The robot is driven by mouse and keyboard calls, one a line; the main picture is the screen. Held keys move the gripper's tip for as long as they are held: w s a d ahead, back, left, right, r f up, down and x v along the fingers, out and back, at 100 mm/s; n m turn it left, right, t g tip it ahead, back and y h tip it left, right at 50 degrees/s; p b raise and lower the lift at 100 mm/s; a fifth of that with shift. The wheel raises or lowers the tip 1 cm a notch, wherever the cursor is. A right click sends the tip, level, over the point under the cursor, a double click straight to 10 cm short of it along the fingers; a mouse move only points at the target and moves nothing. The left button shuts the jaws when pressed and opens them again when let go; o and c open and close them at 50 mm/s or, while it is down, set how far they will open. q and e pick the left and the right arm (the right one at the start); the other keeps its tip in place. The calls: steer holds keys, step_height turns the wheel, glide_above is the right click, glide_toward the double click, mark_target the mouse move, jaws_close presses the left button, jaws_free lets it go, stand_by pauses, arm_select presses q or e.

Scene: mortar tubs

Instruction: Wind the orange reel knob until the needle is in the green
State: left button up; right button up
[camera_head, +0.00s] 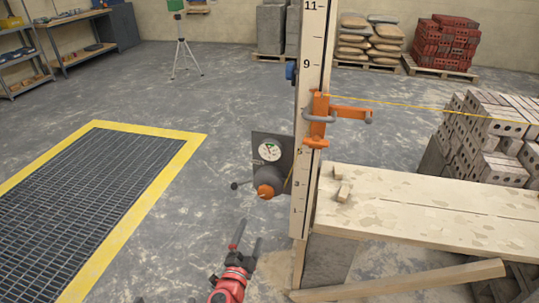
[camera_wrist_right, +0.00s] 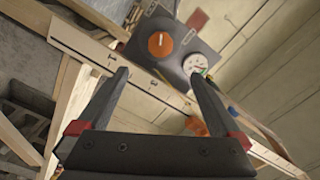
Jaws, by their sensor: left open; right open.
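The orange reel knob (camera_head: 268,188) sits on the front of a grey reel below a dark plate on the upright post. It faces me in the right wrist view (camera_wrist_right: 160,45). The round white gauge (camera_head: 269,150) is above the knob; it also shows in the right wrist view (camera_wrist_right: 195,65). Its needle is too small to read against the coloured marks. My right gripper (camera_head: 246,240) is open and empty, in front of and below the knob, not touching it.
A small crank with a dark ball (camera_head: 234,185) sticks out left of the reel. The numbered post (camera_head: 308,190) carries an orange clamp (camera_head: 319,115) with a yellow line (camera_head: 420,106) running right. A plank bench (camera_head: 440,205) stands at right. Floor left of the reel is clear.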

steer(key=n, duration=0.2)
steer(key=b, duration=0.7)
glide_toward(266, 195)
steer(key=x, duration=0.9)
steer(key=shift+w+a, duration=0.1)
steer(key=shift+w, duration=0.05)
steer(key=shift+w+d+b, duration=0.25)
steer(key=shift+w+b, duration=0.25)
steer(key=shift+w, duration=0.1)
